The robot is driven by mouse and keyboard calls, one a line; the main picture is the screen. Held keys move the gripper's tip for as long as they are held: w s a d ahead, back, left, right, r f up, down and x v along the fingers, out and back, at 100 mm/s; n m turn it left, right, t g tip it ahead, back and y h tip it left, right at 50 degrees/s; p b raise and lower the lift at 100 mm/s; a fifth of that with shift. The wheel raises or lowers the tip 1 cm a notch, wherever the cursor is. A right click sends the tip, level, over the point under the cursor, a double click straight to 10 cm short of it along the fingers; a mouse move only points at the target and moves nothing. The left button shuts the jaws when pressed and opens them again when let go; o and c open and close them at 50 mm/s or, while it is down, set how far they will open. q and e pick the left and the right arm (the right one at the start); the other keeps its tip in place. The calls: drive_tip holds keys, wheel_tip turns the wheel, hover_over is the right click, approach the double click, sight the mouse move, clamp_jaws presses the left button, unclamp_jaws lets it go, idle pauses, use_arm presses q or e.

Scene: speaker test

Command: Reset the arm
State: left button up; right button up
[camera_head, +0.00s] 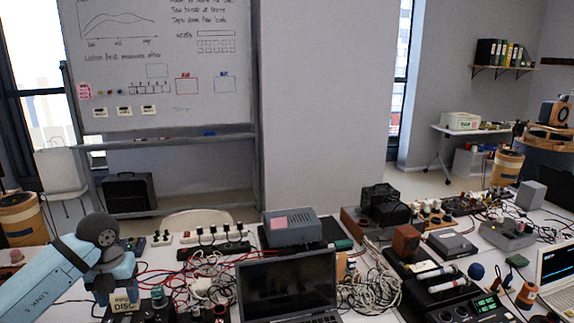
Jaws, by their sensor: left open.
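My left arm comes in at the lower left, light blue with a dark round joint. My left gripper (117,288) points down over the table's left part, open, with nothing seen between its fingers. A small box with the lettering "DISC" (124,302) lies right by the fingertips; I cannot tell whether they touch it. My right arm and gripper are not in view.
The table is crowded. A dark-screened laptop (288,288) stands at front centre, with white cables (372,290) beside it. A grey device (292,228) and power strips (213,236) lie behind. A second laptop (557,268) is at right. A whiteboard (160,65) stands behind.

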use_arm(q)
drive_tip(key=s+d+f+n+t+h, duration=0.1)
drive_tip(key=s+d+f+h, duration=0.1)
drive_tip(key=s+d+h, duration=0.35)
drive_tip(key=s+d+f+t+h, duration=0.1)
drive_tip(key=s+d+h, duration=0.1)
drive_tip(key=d+h, duration=0.7)
drive_tip(key=s+d+f+n+t+h, duration=0.15)
drive_tip(key=s+d+h, duration=0.25)
drive_tip(key=d, duration=0.6)
drive_tip(key=s+a+f+n+t+y, duration=0.3)
drive_tip(key=s+f+n+y, duration=0.4)
drive_tip(key=f+n, duration=0.4)
drive_tip(key=s+a+f+n+t+y+p, duration=0.1)
drive_tip(key=s+a+f+n+t+y, duration=0.3)
drive_tip(key=n, duration=1.3)
drive_tip(key=s+f+y, duration=0.4)
drive_tip(key=f, duration=0.2)
drive_tip(key=shift+s+a+f, duration=0.3)
drive_tip(key=shift+s+f, duration=0.05)
drive_tip(key=shift+s, duration=0.05)
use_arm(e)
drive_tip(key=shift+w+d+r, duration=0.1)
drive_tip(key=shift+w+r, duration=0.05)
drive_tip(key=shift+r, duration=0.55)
use_arm(q)
drive_tip(key=shift+t, duration=0.25)
